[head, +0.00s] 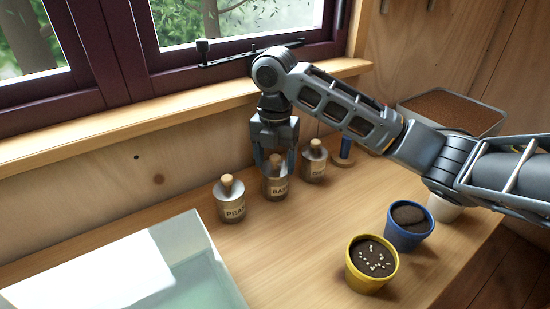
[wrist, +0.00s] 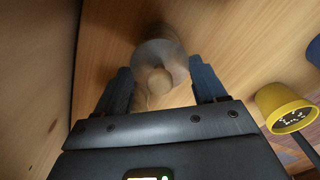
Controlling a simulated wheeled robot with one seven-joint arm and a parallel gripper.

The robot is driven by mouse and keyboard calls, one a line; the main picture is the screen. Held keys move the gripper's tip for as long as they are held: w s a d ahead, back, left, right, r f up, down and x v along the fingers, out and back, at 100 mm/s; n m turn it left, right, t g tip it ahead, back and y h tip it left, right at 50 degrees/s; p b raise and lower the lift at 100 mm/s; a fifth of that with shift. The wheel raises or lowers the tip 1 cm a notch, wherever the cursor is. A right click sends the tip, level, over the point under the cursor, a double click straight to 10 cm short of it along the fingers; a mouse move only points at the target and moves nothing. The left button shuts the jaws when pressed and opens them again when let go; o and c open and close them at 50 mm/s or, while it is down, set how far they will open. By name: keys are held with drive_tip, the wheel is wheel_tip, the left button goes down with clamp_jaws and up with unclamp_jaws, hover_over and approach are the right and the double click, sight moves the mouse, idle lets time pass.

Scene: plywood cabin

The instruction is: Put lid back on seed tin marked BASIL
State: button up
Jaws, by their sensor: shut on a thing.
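Three metal tins stand in a row on the wooden bench. The middle tin (head: 275,188) has a label that seems to start with BA; the rest is hard to read. A lid with a pale round wooden knob (head: 276,160) is at its top. My gripper (head: 275,170) points down over this tin, with a blue finger on each side. In the wrist view, the grey lid (wrist: 178,62) with its knob lies between my gripper's fingers (wrist: 160,76), which are shut on it. Whether the lid sits fully on the tin I cannot tell.
The PEAS-like tin (head: 230,205) is close on the left, another lidded tin (head: 314,165) close on the right. A yellow pot (head: 371,265) and blue pot (head: 409,228) stand at right. A pale glass-like panel (head: 190,270) covers the front left. A soil tray (head: 455,110) is behind my arm.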

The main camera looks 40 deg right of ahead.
drive_tip(key=o, duration=1.1)
drive_tip(key=shift+r+p, duration=2.7)
drive_tip(key=shift+r, duration=0.85)
clamp_jaws()
